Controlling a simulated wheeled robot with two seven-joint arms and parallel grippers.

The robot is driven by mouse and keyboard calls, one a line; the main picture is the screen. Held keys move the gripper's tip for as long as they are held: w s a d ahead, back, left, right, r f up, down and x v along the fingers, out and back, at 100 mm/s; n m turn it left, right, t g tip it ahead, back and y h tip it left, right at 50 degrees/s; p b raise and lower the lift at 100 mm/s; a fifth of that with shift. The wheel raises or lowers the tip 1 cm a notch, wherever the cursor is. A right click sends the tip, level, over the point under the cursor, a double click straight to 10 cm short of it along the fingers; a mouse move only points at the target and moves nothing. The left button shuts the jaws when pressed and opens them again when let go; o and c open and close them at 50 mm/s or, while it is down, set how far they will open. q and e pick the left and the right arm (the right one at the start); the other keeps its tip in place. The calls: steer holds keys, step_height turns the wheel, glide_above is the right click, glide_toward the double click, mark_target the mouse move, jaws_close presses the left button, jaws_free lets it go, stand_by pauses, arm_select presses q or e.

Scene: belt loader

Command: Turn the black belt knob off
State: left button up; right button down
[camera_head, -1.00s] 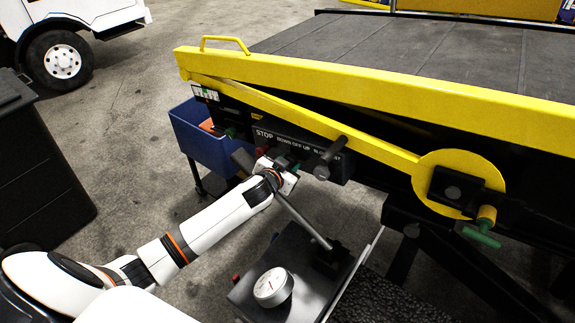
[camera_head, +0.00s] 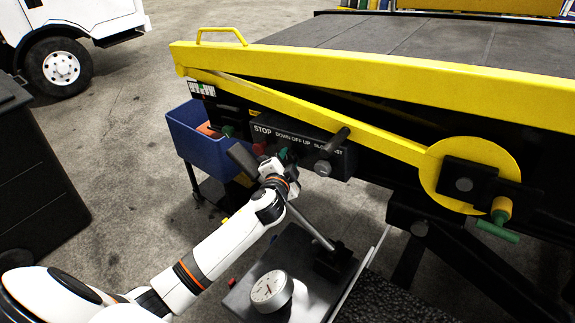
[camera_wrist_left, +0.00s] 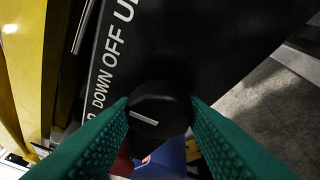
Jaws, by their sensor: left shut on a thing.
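The black belt knob (camera_wrist_left: 158,108) sits on the dark control panel under the words DOWN OFF UP. A white line lies nearly level across it in the left wrist view; I cannot tell which word it points at. My left gripper (camera_wrist_left: 160,112) has its two green ribbed fingers on either side of the knob, shut on it. In the head view my left gripper (camera_head: 285,157) is at the panel (camera_head: 312,146), and its fingers and wrist hide the knob. My right gripper is not in view.
A red stop button (camera_head: 259,149) lies left of the gripper, and a dark lever (camera_head: 334,142) sticks out to its right. Below are a slanted grey lever (camera_head: 310,225) and a round white gauge (camera_head: 271,290). A blue bin (camera_head: 190,135) stands at the left.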

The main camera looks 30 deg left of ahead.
arm_select(q)
steer(key=shift+r, duration=0.1)
stand_by(0.4)
steer(key=o, duration=1)
steer(key=shift+c, duration=0.2)
steer(key=shift+s, duration=0.1)
steer(key=shift+s+d, duration=0.15)
steer(key=shift+s, duration=0.15)
steer(key=b+v, duration=0.2)
steer(key=v, duration=0.9)
steer(key=shift+b, duration=0.35)
steer(key=shift+s, duration=0.1)
